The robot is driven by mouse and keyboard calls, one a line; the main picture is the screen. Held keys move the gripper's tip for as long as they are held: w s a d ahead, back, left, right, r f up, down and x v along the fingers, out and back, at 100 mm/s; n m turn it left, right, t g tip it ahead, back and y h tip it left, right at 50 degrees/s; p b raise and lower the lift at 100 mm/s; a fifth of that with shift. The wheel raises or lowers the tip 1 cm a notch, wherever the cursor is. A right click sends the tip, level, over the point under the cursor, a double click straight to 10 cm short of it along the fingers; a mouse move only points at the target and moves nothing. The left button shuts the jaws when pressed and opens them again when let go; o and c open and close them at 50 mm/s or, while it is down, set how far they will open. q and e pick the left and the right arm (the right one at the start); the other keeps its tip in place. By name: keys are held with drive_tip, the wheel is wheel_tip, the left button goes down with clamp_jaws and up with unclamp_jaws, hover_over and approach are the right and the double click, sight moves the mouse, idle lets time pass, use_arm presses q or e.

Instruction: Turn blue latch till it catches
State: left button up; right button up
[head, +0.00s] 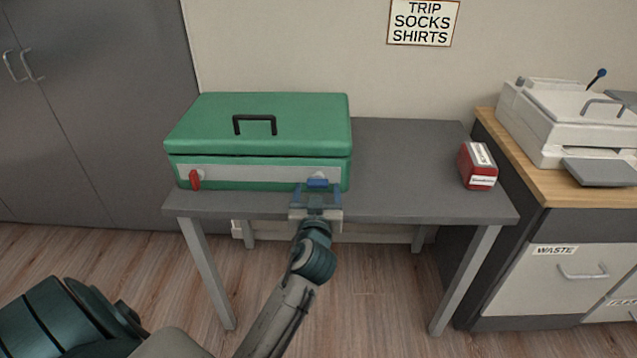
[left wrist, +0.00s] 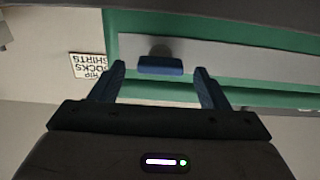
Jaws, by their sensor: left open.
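A green case (head: 258,125) with a black top handle lies shut on the grey table. A pale strip runs along its front, with a red latch (head: 195,180) at the left, standing upright. The blue latch (head: 317,183) is at the right end of the strip; in the left wrist view the blue latch (left wrist: 160,65) lies level along the strip. My left gripper (head: 318,190) is right in front of it, and its open fingers (left wrist: 160,85) stand on either side of the latch with gaps. Whether they reach its depth is unclear. My right gripper is not in view.
The grey table (head: 400,170) is bare right of the case, except for a small red box (head: 478,166) near its right edge. A wooden-topped cabinet (head: 545,180) with a white machine (head: 570,120) stands at the right. A sign (head: 423,22) hangs on the wall.

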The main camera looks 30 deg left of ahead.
sight(317, 187)
use_arm(q)
drive_tip(key=shift+x, duration=1.7)
drive_tip(key=c, duration=1)
